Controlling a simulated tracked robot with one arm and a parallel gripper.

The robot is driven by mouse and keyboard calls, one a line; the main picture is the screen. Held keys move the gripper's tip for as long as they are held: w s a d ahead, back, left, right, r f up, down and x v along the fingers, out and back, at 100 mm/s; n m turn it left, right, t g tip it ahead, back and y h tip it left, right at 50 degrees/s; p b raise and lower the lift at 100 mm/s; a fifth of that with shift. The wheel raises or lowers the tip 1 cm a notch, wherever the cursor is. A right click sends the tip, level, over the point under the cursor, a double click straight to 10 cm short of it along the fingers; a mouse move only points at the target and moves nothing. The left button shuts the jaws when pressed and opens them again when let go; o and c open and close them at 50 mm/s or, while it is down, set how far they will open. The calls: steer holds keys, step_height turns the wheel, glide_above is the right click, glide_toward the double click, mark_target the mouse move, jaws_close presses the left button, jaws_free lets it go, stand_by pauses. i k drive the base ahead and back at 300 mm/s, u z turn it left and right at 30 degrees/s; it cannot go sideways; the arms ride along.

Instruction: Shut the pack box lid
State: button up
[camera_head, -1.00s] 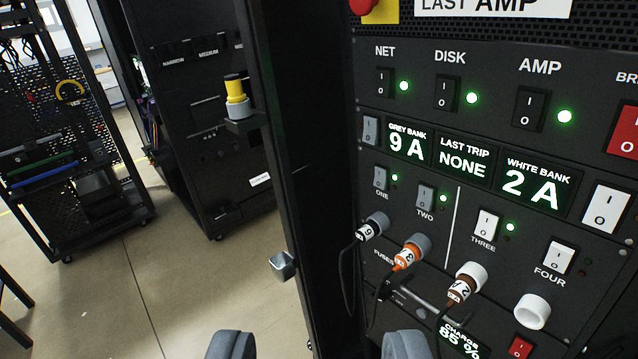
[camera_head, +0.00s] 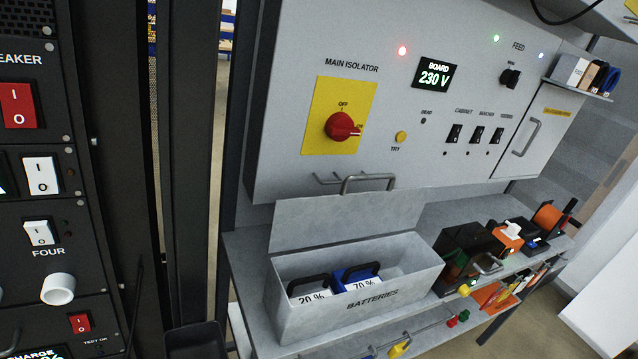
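The pack box (camera_head: 345,315) is a grey metal box marked BATTERIES on the shelf of a bench. Its lid (camera_head: 350,220) stands open, tilted up at the back, with a bar handle (camera_head: 368,180) at its top edge. Inside are a black-handled pack (camera_head: 307,290) reading 20 % and a blue pack (camera_head: 357,275) reading 70 %. The right part of the box looks empty. My gripper does not show in the current view.
A grey board (camera_head: 290,100) with a red main isolator (camera_head: 342,126) rises behind the lid. A dark smoked case (camera_head: 465,250) stands close on the box's right. A black rack (camera_head: 100,150) stands at the left. A dark tray-like shape (camera_head: 195,341) sits at the lower left.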

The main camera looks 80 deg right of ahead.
mark_target(298, 222)
steer(key=z, duration=2.2)
steer(key=k, duration=0.6)
steer(key=u, duration=0.35)
steer(key=i, duration=1.2)
steer(key=z, duration=0.4)
